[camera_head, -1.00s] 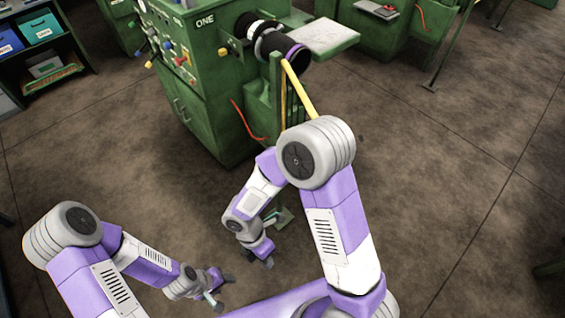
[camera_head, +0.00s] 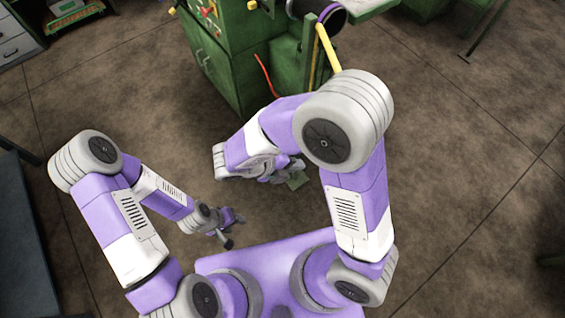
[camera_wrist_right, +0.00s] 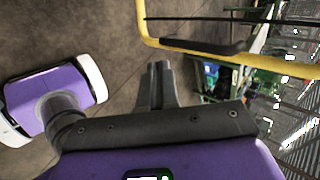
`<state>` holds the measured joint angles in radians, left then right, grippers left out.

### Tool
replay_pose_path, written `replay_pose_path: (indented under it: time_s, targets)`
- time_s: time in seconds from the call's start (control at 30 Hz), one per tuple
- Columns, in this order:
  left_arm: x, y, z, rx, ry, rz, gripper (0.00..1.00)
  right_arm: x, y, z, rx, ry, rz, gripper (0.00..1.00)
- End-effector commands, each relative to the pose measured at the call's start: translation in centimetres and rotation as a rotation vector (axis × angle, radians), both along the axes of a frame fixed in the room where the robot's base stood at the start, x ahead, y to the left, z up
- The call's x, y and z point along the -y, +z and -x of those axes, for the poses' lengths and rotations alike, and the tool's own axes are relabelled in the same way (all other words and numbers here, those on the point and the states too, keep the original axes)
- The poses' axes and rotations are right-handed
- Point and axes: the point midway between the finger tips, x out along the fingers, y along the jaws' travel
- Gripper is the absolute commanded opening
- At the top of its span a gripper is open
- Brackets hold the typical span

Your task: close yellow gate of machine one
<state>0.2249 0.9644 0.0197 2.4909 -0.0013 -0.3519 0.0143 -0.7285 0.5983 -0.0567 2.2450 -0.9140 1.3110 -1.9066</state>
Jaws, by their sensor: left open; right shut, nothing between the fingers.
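The yellow gate (camera_head: 327,46) of the green machine (camera_head: 233,62) shows in the head view as a slanted yellow bar beside a dark round opening. My right elbow hides its lower end. In the right wrist view a yellow bar with a black section (camera_wrist_right: 196,46), seemingly this gate, crosses ahead of my right fingertips. My right gripper (camera_wrist_right: 160,68) is shut and empty, with a visible gap to the bar. My left gripper (camera_head: 234,228) is open and empty, low over the floor, away from the machine.
A red cable (camera_head: 266,75) hangs on the machine's side. A light plate (camera_head: 366,9) sits at its top right. A dark table (camera_head: 24,235) stands at the left edge, with shelving (camera_head: 80,14) at the upper left. Brown floor on the right is mostly clear.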

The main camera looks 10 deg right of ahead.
Motion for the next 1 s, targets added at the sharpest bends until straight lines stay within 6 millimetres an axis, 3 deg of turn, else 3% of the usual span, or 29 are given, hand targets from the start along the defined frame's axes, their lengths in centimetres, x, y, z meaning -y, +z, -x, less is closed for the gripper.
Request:
replay_pose_path:
  time_s: [0.1, 0.33, 1.0]
  targets:
    - [0.0, -0.8, 0.0, 0.0, 0.0, 0.0, 0.53, 1.9, -1.7, -0.2, -0.002, -0.004, 0.001, 0.0]
    - [0.0, -0.9, 0.0, 0.0, 0.0, 0.0, 0.53, 4.7, -1.3, -0.7, 0.001, -0.004, -0.001, 0.0]
    - [0.0, -0.5, 0.0, 0.001, 0.0, 0.0, 0.53, 5.8, -1.2, -1.3, -0.001, 0.013, -0.001, 0.0]
